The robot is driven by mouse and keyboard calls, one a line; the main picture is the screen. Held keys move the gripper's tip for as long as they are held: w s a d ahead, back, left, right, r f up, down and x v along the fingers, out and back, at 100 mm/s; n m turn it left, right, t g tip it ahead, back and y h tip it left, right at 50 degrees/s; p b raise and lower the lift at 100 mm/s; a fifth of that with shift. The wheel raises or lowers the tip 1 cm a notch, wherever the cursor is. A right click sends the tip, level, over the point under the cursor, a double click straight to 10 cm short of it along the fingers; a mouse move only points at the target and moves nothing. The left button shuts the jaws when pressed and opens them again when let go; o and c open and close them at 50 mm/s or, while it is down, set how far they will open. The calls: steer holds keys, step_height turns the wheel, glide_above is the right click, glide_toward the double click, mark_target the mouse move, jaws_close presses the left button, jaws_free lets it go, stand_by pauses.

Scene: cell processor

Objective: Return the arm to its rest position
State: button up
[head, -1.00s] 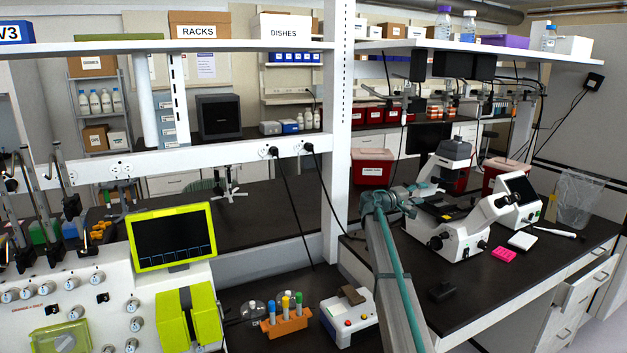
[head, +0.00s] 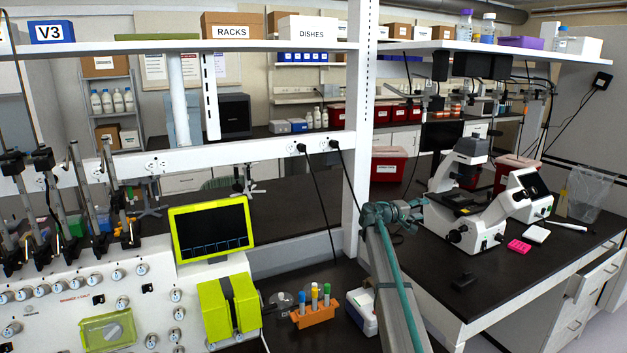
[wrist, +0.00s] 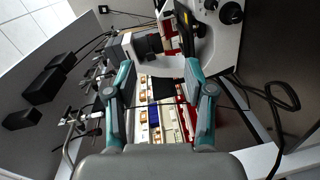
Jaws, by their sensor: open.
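My arm (head: 390,270) rises from the bottom of the head view, stretched out over the dark bench. My gripper (head: 414,206) is at its far end, left of the white microscope (head: 481,214). In the wrist view my gripper (wrist: 159,72) shows two teal fingers spread wide apart. Nothing is between them. The wrist view looks sideways past the fingers, with part of the microscope (wrist: 218,40) at the top right. I cannot tell whether the fingers touch anything, but no contact shows.
The cell processor with a lime-framed screen (head: 211,232) stands at left. An orange tube rack (head: 316,316) and a white device (head: 362,312) sit left of my arm. A white shelf post (head: 357,130) rises behind it.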

steer(key=s+a+f+m+g+y, duration=0.15)
steer(key=s+a+f+y, duration=0.25)
steer(key=s+f, duration=1)
steer(key=s+a+f+g+y, duration=0.35)
steer(key=s+f, duration=0.85)
steer(key=f, duration=0.5)
steer(key=s+a+f+g+y, duration=0.15)
steer(key=s+a+f, duration=0.25)
steer(key=s, duration=0.5)
steer(key=s+a+f+m+y, duration=0.1)
steer(key=s+a+f+y, duration=0.3)
steer(key=s, duration=0.5)
steer(key=s+a+f+g+y, duration=0.1)
steer(key=s+a+f+y, duration=0.15)
steer(key=s+a, duration=0.4)
steer(key=s+d+f+g+b, duration=0.1)
steer(key=s+f+g+b, duration=0.5)
steer(key=s+f+b, duration=1)
steer(key=s+f, duration=1.5)
steer(key=f, duration=0.4)
steer(key=shift+s+f+g+b, duration=0.2)
steer(key=shift+f+g+b, duration=0.15)
steer(key=shift+f, duration=0.05)
steer(key=shift+w+h, duration=0.1)
steer(key=shift+h, duration=0.15)
